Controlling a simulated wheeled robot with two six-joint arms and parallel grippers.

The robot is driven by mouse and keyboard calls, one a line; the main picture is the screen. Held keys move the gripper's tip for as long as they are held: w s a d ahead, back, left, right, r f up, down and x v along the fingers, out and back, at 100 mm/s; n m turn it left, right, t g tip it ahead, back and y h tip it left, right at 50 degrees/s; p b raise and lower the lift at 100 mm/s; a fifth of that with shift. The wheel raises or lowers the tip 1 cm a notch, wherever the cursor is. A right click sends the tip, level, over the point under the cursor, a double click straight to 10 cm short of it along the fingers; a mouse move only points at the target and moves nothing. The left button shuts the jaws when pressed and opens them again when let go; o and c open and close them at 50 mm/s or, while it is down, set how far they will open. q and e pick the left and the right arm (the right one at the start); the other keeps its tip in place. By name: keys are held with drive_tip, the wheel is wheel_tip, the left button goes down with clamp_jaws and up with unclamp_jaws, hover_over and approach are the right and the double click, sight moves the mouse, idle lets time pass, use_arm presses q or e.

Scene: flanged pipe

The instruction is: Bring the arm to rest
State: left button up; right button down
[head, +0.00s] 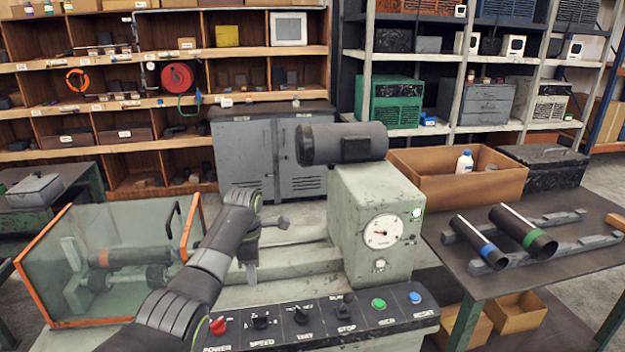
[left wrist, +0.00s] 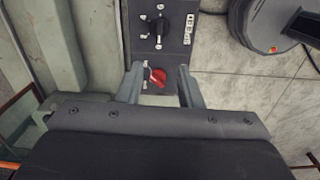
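My left gripper (head: 251,272) hangs over the grey-green machine (head: 350,210), behind its dark control panel (head: 330,325). In the left wrist view my left gripper (left wrist: 159,90) has its two fingers apart with nothing held between them. The red POWER knob (left wrist: 157,78) shows between the fingers, below them. The red knob also shows in the head view (head: 218,325), at the left end of the panel. My left arm crosses the lower left of the head view. My right gripper is not in view.
A clear guard with an orange frame (head: 190,228) stands at the left, with a pipe (head: 128,257) inside. An open box (head: 430,180) holds a white bottle (head: 464,162).

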use_arm(q)
drive_tip(key=s+a+f+m+t, duration=0.1)
drive_tip(key=s+a+f+m, duration=0.1)
drive_tip(key=s+f+m, duration=0.35)
drive_tip(key=s+a+f+m, duration=0.2)
drive_tip(key=s+a+f, duration=0.1)
drive_tip(key=s+f, duration=0.5)
drive_tip(key=s+a+f+m+t, duration=0.15)
drive_tip(key=s+f+m, duration=0.3)
drive_tip(key=s, duration=0.45)
drive_tip(key=s+a+r+m+t+y, duration=0.1)
drive_tip(key=s+a+r+m, duration=0.2)
drive_tip(key=s, duration=0.9)
drive_tip(key=s+r+m+y, duration=0.1)
drive_tip(key=s+r+m, duration=0.35)
drive_tip(key=s, duration=0.75)
wheel_tip(320, 180, down, 28)
drive_tip(key=a+g, duration=0.1)
drive_tip(key=a, duration=0.1)
drive_tip(key=s+d+f+g+h+b, duration=0.1)
drive_tip(key=s+f, duration=1.4)
drive_tip(key=shift+d+f+m+b, duration=0.25)
drive_tip(key=shift+d+m+b, duration=0.05)
drive_tip(key=shift+m+b, duration=0.05)
drive_tip(key=shift+s+g, duration=0.1)
drive_tip(key=shift+g, duration=0.15)
